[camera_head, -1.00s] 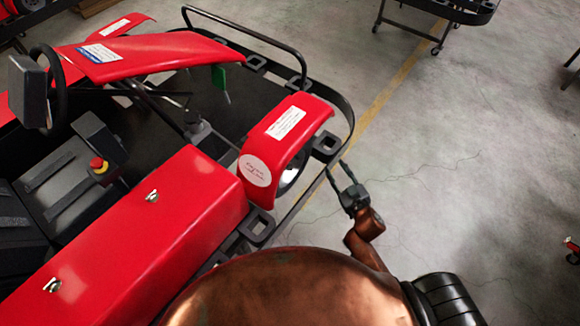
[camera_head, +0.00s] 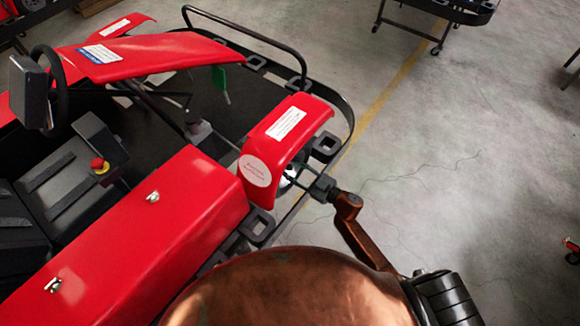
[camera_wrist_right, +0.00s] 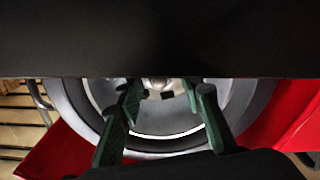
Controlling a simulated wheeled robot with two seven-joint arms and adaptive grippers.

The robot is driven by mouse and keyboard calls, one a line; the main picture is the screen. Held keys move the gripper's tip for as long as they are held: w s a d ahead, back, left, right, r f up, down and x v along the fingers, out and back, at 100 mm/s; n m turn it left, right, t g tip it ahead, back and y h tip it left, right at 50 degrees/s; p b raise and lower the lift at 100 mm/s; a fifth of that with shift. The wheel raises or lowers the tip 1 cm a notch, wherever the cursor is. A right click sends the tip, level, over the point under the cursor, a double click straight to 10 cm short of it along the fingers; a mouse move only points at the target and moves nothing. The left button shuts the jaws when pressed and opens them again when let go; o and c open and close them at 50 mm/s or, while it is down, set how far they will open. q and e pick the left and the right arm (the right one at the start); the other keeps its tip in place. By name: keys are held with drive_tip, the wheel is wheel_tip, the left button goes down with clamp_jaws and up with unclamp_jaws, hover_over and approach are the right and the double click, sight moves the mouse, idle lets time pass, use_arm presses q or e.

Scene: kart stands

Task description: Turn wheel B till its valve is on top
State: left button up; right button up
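A wheel (camera_head: 287,184) with a pale rim shows in part under the red front fender of the kart in the head view; no letter on it can be read. My right gripper (camera_head: 300,181) points at its outer side. In the right wrist view the dark tyre (camera_wrist_right: 76,108) and silver rim (camera_wrist_right: 150,124) fill the middle. My right gripper (camera_wrist_right: 161,98) has its two green fingers spread in front of the rim, with nothing seen between them. Contact cannot be told. The wheel's upper part is hidden, and I cannot make out a valve. My left gripper is out of view.
The red fender (camera_head: 292,118) covers the wheel from above. A black bumper rail (camera_head: 346,115) with square sockets runs around the kart (camera_head: 150,225). Another stand (camera_head: 440,12) is at the top.

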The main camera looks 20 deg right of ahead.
drive_tip(key=shift+w+a, duration=0.3)
drive_tip(key=shift+w, duration=0.1)
clamp_jaws()
drive_tip(key=shift+d, duration=0.1)
